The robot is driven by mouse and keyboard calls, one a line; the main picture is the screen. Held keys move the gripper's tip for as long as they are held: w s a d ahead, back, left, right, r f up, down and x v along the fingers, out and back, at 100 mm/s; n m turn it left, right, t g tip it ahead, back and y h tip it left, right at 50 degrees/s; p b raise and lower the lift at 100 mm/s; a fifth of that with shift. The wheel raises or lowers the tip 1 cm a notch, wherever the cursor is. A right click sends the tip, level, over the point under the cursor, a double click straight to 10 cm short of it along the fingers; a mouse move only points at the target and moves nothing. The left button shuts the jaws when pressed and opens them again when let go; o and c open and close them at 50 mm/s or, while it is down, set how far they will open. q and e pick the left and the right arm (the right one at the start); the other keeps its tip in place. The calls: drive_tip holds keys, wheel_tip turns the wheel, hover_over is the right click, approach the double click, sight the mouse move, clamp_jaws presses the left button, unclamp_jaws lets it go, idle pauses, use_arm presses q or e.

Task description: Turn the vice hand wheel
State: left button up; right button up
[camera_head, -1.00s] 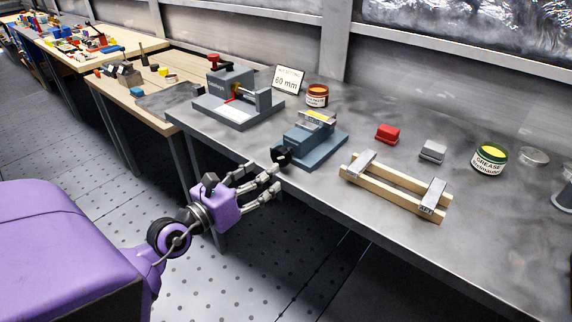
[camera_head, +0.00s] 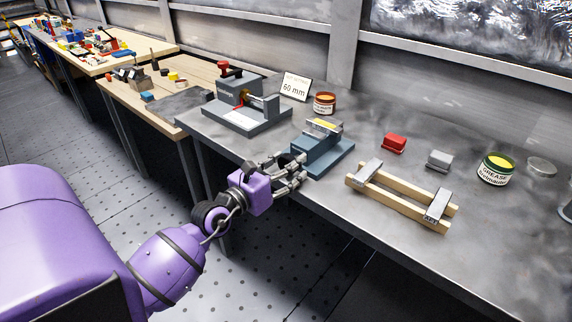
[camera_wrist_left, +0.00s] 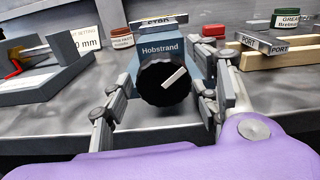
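The blue-grey vice (camera_head: 330,158) stands near the front edge of the metal bench. In the left wrist view its body (camera_wrist_left: 168,50) reads "Hobstrand". The black round hand wheel (camera_wrist_left: 158,86) faces my left wrist camera, with a pale pointer mark slanting up to the right. My left gripper (camera_head: 297,170) is at the vice's front. In the left wrist view its open fingers (camera_wrist_left: 164,100) stand on either side of the wheel, with small gaps visible. In the head view the fingers mostly hide the wheel. My right gripper is not in view.
A larger grey vice-like device (camera_head: 243,108) stands left of the vice, by a "60 mm" sign (camera_head: 294,87). A wooden frame with metal blocks (camera_head: 402,202) lies to the right. A red block (camera_head: 394,143), a grey block (camera_head: 439,159) and a grease tin (camera_head: 496,168) stand behind it.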

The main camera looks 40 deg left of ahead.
use_arm(q)
drive_tip(key=c, duration=1)
drive_tip(key=shift+o, duration=0.2)
drive_tip(key=shift+r+n+p, duration=0.15)
drive_tip(key=shift+n+p, duration=0.3)
drive_tip(key=shift+n, duration=0.05)
drive_tip(key=shift+n+p, duration=0.45)
drive_tip(key=shift+n, duration=0.05)
drive_tip(key=shift+f, duration=0.2)
drive_tip(key=o, duration=1.1)
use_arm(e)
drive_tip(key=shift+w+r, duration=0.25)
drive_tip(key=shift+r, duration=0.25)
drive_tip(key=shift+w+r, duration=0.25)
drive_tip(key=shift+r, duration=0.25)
use_arm(q)
drive_tip(key=shift+s, duration=0.1)
